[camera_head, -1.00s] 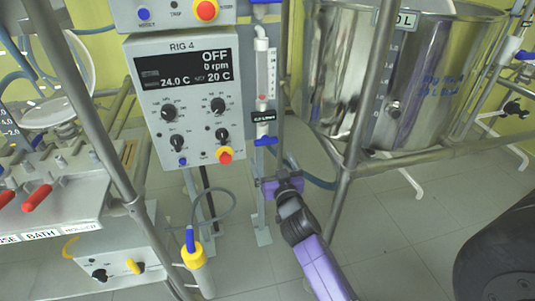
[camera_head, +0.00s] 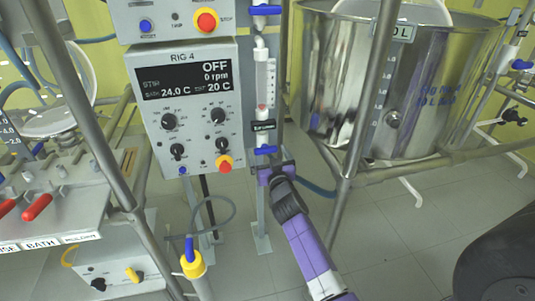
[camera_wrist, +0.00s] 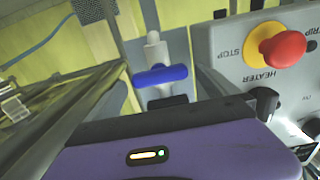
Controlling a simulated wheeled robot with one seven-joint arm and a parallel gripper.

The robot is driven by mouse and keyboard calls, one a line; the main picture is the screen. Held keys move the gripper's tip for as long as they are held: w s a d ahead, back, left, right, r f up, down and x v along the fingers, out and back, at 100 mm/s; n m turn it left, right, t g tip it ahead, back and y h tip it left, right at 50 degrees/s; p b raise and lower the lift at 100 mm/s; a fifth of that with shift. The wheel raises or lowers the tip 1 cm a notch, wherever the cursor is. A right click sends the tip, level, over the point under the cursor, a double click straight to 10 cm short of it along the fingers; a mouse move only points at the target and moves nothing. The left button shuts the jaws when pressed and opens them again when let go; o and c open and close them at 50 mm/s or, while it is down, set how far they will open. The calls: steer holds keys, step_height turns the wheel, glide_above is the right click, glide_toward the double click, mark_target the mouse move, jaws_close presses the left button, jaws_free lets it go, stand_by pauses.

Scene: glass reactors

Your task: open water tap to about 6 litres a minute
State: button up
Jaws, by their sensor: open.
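A blue tap handle (camera_head: 265,150) sits crosswise under a clear flow meter tube (camera_head: 264,80) on the right of the RIG 4 box. A small red float shows low in the tube; the black label under it is too small to read. My gripper (camera_head: 275,172) is just below this handle, coming from the lower right. In the wrist view a blue handle (camera_wrist: 160,75) lies crosswise on a pale pipe, ahead of the purple gripper body. My gripper is open and holds nothing. The exact gap between fingertips and handle cannot be told.
The RIG 4 controller (camera_head: 195,110), reading OFF and 0 rpm, stands close on the left. A red and yellow stop knob (camera_wrist: 284,48) is near my gripper. Another blue handle (camera_head: 265,10) tops the tube. A steel frame post (camera_head: 365,120) and vessel (camera_head: 420,80) stand right.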

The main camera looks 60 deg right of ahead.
steer(key=c, duration=1.4)
steer(key=shift+o, duration=0.2)
steer(key=shift+n, duration=0.3)
steer(key=n, duration=0.5)
steer(key=shift+w+a, duration=0.1)
steer(key=shift+a, duration=0.05)
steer(key=n+p, duration=0.1)
steer(key=n, duration=0.5)
steer(key=shift+f, duration=0.15)
steer(key=shift+n, duration=0.4)
steer(key=o, duration=1.4)
steer(key=shift+c, duration=0.2)
